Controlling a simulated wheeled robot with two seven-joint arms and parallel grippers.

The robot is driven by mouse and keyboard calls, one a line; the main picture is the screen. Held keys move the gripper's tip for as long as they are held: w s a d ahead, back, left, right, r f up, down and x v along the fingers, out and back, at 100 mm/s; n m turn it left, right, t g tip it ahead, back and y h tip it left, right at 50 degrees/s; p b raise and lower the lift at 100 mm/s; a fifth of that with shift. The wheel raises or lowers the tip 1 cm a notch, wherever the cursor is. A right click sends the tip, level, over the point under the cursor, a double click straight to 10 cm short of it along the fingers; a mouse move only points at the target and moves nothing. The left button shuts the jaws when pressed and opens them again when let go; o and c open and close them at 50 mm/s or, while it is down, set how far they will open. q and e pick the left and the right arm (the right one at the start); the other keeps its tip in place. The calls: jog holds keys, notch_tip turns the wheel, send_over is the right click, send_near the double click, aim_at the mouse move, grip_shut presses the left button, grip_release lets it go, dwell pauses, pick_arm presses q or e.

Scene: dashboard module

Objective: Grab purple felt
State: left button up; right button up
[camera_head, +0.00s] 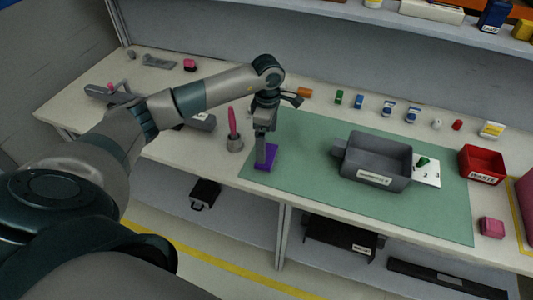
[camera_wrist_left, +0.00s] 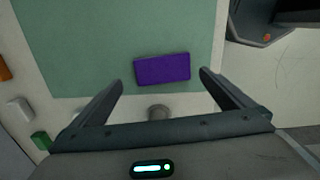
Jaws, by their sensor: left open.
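The purple felt (camera_head: 270,153) is a flat rectangle lying on the green mat (camera_head: 310,150) near its left edge. In the left wrist view the purple felt (camera_wrist_left: 162,69) lies just beyond and between the two fingertips. My left gripper (camera_head: 264,163) points down over the felt, and its fingers hide part of it in the head view. In the left wrist view my left gripper (camera_wrist_left: 162,78) is open and empty, with its fingers wide apart. I cannot tell the exact height above the felt. My right gripper is not in view.
A grey bin (camera_head: 375,165) stands on the mat to the right, beside a white numbered card (camera_head: 427,172). A holder with a pink item (camera_head: 233,130) stands close left of the gripper. A red waste bin (camera_head: 482,164) is at the right. Several small bottles line the back.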

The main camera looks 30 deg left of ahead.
aim_at(267, 154)
pick_arm(q)
jog(key=shift+f, duration=0.15)
jog(key=shift+s+d+f+p, duration=0.1)
jog(key=shift+s+f+p, duration=0.15)
jog(key=shift+f+p, duration=0.65)
jog(key=shift+s+f+p, duration=0.1)
jog(key=shift+f+p, duration=0.55)
jog(key=shift+f, duration=1)
jog(key=shift+c, duration=0.6)
jog(key=c, duration=0.8)
